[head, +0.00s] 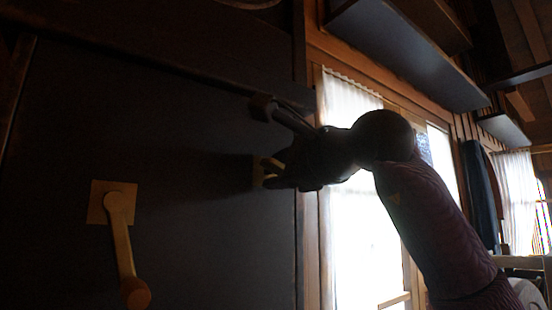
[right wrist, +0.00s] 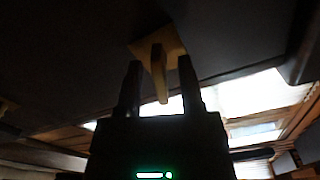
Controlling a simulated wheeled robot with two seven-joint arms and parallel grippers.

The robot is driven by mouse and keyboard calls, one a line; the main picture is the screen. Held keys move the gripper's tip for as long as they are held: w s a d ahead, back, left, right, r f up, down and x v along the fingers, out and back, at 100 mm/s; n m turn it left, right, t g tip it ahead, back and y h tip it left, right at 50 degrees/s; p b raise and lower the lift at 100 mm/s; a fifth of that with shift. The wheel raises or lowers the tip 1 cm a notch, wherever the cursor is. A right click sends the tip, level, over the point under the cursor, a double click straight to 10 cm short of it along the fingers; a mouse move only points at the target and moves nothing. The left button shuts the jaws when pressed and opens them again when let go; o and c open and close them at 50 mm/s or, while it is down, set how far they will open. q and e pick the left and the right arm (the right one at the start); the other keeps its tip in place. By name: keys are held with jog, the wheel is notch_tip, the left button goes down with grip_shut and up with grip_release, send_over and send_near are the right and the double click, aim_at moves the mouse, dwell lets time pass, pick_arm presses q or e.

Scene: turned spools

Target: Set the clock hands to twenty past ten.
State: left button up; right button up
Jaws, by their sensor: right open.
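No clock face with numerals shows in either view. On a dark upright panel (head: 190,130), a yellow lever (head: 121,235) with an orange round end hangs down, leaning slightly right, from a square yellow plate (head: 97,203). My right gripper (head: 271,173) is at the panel's right side, by a second yellow plate (head: 257,170), mostly hidden behind it. In the right wrist view, my open right gripper (right wrist: 159,64) has a yellow lever (right wrist: 158,75) between its fingers; contact cannot be told. That lever comes from a yellow plate (right wrist: 172,43). My left gripper is not in view.
A brown end piece (head: 263,107) and dark bar show just above my right gripper; what they belong to is unclear. A bright curtained window (head: 350,235) lies right of the panel. A dark shelf (head: 405,55) hangs above. The panel between the two plates is bare.

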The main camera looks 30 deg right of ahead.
jog(key=shift+w+r, duration=0.1)
jog(key=shift+s, duration=0.25)
jog(key=shift+w, duration=0.2)
jog(key=c, duration=0.3)
grip_shut()
